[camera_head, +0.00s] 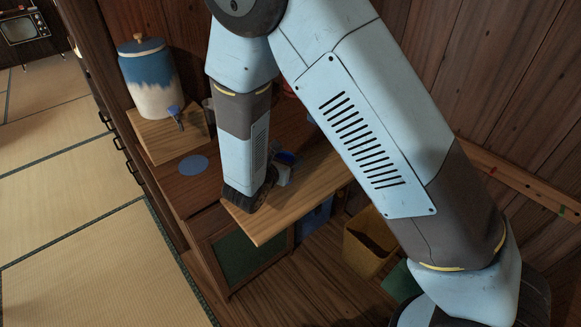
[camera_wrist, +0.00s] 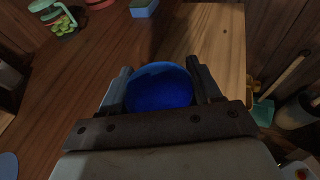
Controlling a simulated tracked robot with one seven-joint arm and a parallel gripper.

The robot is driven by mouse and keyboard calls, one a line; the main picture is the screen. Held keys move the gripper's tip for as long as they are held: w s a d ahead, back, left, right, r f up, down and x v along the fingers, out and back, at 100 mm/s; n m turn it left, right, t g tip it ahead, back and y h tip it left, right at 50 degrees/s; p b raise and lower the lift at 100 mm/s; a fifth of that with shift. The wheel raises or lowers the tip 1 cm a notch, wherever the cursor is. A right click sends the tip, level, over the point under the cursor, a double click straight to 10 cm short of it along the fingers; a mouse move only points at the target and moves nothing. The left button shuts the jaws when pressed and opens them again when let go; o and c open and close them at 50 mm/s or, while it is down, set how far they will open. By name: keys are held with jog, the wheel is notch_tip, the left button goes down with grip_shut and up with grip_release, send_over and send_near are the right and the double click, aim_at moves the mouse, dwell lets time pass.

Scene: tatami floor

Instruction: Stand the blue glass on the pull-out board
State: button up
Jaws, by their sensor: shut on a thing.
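The blue glass (camera_wrist: 160,90) sits between the two fingers of my gripper (camera_wrist: 163,85) in the wrist view, its round mouth facing the camera. My gripper is shut on it. In the head view only a bit of the blue glass (camera_head: 287,158) shows beside my gripper (camera_head: 284,172), largely behind my arm. The pull-out board (camera_head: 262,226) is a pale wooden plank jutting from the dark counter, and my gripper is above or beside it. The board (camera_wrist: 217,42) also shows at upper right in the wrist view. I cannot tell whether the glass touches it.
A blue-and-white dispenser (camera_head: 150,80) stands on a wooden box (camera_head: 165,140). A flat blue disc (camera_head: 193,165) lies on the counter. A yellow bin (camera_head: 368,245) stands below the board.

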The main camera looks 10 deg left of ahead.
jog(key=shift+f, duration=1.6)
jog(key=shift+f, duration=0.1)
jog(key=o, duration=1.1)
jog(key=v, duration=1.2)
